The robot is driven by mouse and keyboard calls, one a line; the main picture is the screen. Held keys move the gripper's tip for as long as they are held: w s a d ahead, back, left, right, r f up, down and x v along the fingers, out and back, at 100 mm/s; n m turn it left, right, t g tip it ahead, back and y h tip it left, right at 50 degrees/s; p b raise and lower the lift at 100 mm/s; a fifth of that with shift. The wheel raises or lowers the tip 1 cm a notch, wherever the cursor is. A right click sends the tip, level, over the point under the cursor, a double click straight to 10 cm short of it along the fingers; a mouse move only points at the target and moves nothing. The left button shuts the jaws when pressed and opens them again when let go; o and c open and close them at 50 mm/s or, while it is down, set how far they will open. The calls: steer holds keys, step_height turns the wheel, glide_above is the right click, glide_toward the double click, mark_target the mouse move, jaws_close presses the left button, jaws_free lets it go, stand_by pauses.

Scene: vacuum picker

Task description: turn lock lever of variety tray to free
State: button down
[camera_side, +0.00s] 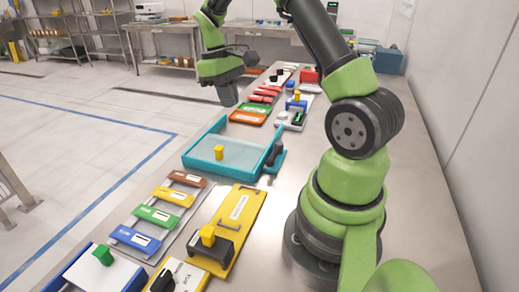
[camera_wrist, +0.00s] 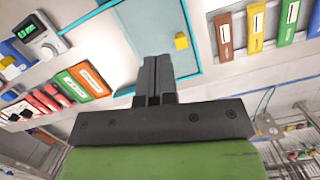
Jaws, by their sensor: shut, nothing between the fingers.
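A teal tray (camera_side: 192,158) with a yellow block (camera_side: 219,152) in it lies mid-bench in the side view. A dark handle-like part (camera_side: 273,154) sits at its right edge; I cannot tell whether it is the lock lever or how it is set. No label shows which thing is the variety tray. The teal tray (camera_wrist: 188,75) and yellow block (camera_wrist: 181,41) also show in the wrist view. My gripper (camera_side: 229,102) is shut and empty, pointing down above the bench near the tray's far end. Its fingers (camera_wrist: 153,62) show together in the wrist view, hiding part of the bench.
Nearer lie a rack of brown, yellow, green and blue pieces (camera_side: 154,214) and a yellow plate (camera_side: 254,213) with handles and a block. Beyond the tray are orange and green cards (camera_side: 249,117) and red pieces (camera_side: 262,97). A wall stands at right.

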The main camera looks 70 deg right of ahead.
steer(key=f, duration=0.1)
steer(key=d+f, duration=0.2)
steer(key=shift+s+g, duration=0.25)
steer(key=shift+g, duration=0.15)
glide_toward(261, 161)
steer(key=f, duration=0.1)
steer(key=w+f, duration=0.1)
steer(key=f, duration=0.2)
steer(key=shift+w+d+f, duration=0.3)
steer(key=shift+d+f, duration=0.05)
steer(key=s, duration=0.1)
steer(key=s+f, duration=0.1)
steer(key=shift+s+a+f, duration=0.1)
steer(key=shift+s+a, duration=0.15)
steer(key=shift+s, duration=0.1)
steer(key=shift+s+a+f, duration=0.15)
steer(key=shift+s, duration=0.5)
steer(key=shift+s+a+n, duration=0.1)
steer(key=shift+s+n, duration=0.15)
steer(key=shift+n, duration=0.15)
